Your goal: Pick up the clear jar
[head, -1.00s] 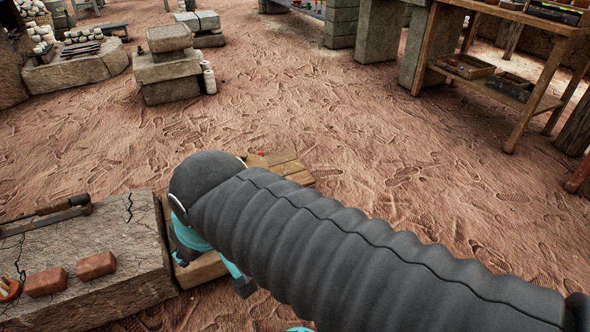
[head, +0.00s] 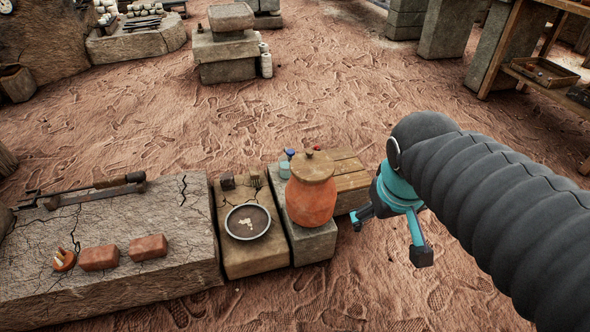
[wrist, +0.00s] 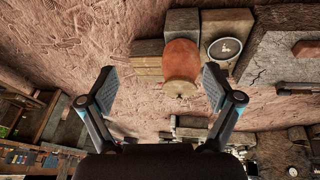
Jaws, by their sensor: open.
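A small clear, pale teal jar (head: 285,169), beside or under a blue knob, stands behind the left side of the orange clay pot (head: 311,200). The pot partly hides it. I cannot make out the jar in the wrist view. My gripper (head: 390,236) is open and empty, to the right of the pot and apart from it and the jar. In the wrist view its two fingers (wrist: 160,88) are spread wide, with the clay pot (wrist: 181,60) beyond them.
A dark-rimmed bowl (head: 248,222) and a small dark block (head: 228,182) sit left of the pot. A stone slab (head: 150,200) with bricks (head: 98,258) and a long tool lies farther left. A wooden crate or plank top (head: 345,172) is behind the pot. Open sandy ground surrounds them.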

